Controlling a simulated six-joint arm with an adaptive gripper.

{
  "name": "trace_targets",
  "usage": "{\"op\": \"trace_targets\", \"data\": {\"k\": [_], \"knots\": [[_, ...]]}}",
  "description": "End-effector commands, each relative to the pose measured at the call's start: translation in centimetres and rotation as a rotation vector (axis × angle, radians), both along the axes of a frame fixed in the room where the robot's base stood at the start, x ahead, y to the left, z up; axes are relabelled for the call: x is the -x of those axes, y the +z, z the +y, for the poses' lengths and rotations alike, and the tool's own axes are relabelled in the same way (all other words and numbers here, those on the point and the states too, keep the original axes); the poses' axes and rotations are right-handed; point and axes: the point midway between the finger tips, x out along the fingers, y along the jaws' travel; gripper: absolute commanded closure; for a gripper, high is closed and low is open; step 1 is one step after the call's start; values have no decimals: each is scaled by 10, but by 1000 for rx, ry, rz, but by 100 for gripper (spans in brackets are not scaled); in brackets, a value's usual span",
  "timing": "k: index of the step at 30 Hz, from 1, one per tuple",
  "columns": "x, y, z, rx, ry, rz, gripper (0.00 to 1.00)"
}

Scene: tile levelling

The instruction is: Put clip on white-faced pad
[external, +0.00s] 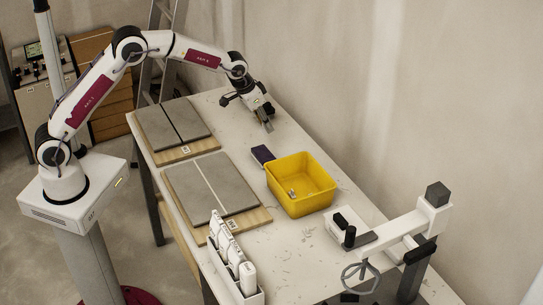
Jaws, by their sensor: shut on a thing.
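A dark purple-blue pad (262,155) lies on the table between the gripper and the yellow bin, apart from the gripper. I cannot make out a white face on it. I cannot tell which thing is the white-faced pad.
A yellow bin (301,170) holds a few small pieces. Grey tiles on wooden boards lie at the left, one pair with a dark seam (183,120), one with a light seam (205,180).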

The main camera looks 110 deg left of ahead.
Motion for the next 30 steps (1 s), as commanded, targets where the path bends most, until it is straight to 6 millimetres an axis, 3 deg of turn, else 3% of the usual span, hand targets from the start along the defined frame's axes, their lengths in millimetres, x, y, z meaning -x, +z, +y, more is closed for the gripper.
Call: {"op": "trace_targets", "data": {"k": [10, 24, 30], "knots": [[0, -45, -1, 2, 0, 2, 83], [0, -51, 0, 1, 0, 1, 83], [1, -68, 0, 2, 0, 2, 83]]}}
